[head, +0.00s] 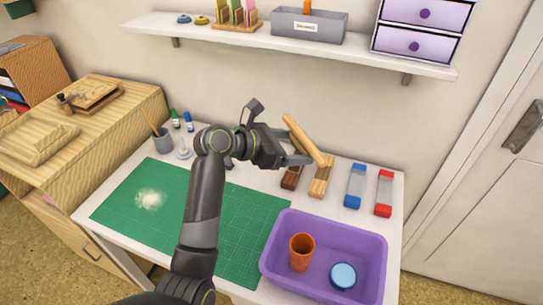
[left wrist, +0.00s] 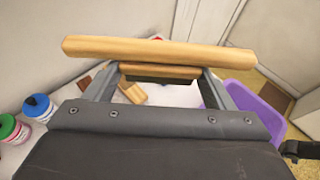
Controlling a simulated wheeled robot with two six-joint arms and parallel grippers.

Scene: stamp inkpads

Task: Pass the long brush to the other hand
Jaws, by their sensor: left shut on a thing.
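The long brush (head: 305,139) is a light wooden bar, held tilted in the air above the back of the table in the head view. My left gripper (head: 297,152) is shut on it. In the left wrist view the brush (left wrist: 160,49) lies crosswise beyond the fingers, with a shorter wooden part and a dark underside between the fingertips (left wrist: 158,74). I cannot tell whether the dark part is bristle. My right gripper does not show in the head view.
Below the brush stand a dark wooden block (head: 290,179) and a light one (head: 319,188). Right of them lie a blue-ended pad (head: 355,186) and a red-ended pad (head: 384,193). A purple bin (head: 270,262) holds an orange cup (head: 301,253). A green mat (head: 125,205) lies left.

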